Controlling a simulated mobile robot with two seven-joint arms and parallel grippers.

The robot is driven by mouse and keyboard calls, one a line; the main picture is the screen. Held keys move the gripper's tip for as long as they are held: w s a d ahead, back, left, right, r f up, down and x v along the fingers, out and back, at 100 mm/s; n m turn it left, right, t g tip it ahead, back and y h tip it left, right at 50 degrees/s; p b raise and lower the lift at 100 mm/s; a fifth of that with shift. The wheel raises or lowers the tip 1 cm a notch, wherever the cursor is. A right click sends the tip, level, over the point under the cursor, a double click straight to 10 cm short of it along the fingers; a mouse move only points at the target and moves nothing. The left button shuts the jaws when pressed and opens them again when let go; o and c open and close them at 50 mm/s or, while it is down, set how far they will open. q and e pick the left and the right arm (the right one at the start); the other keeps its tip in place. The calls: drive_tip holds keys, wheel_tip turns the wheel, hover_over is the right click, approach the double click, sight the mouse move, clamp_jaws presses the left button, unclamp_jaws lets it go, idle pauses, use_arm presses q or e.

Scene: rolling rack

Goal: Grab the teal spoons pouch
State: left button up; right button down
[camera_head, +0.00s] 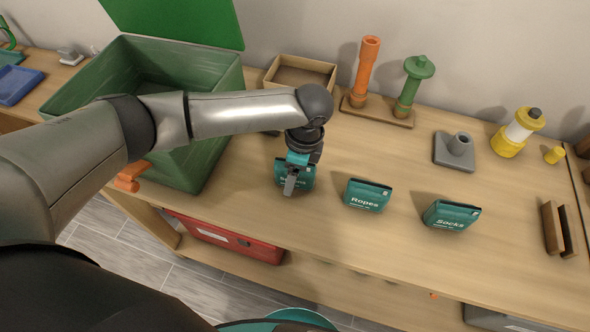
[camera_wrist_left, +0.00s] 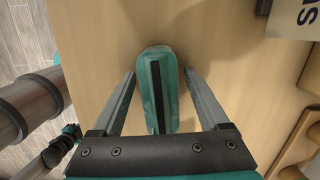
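A teal pouch (camera_head: 308,175) stands on the wooden bench under my left gripper (camera_head: 294,182). Its label is mostly covered by the gripper, so I cannot read it. In the left wrist view the pouch (camera_wrist_left: 158,85) is seen from above with a dark strip along its top. It lies between the two fingers of my left gripper (camera_wrist_left: 158,76), which are apart with narrow gaps on both sides. Two more teal pouches stand to the right, one labelled Ropes (camera_head: 367,196) and one labelled Socks (camera_head: 451,215).
A green crate (camera_head: 215,150) stands left of the gripper, with a shallow cardboard box (camera_head: 333,78) behind. Orange and green posts on a wooden base (camera_head: 378,109), a grey block (camera_head: 455,163) and a yellow-white bottle (camera_head: 517,133) stand farther back. A red box (camera_head: 225,238) is below the bench top.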

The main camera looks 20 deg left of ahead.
use_arm(q)
clamp_jaws()
idle(0.4)
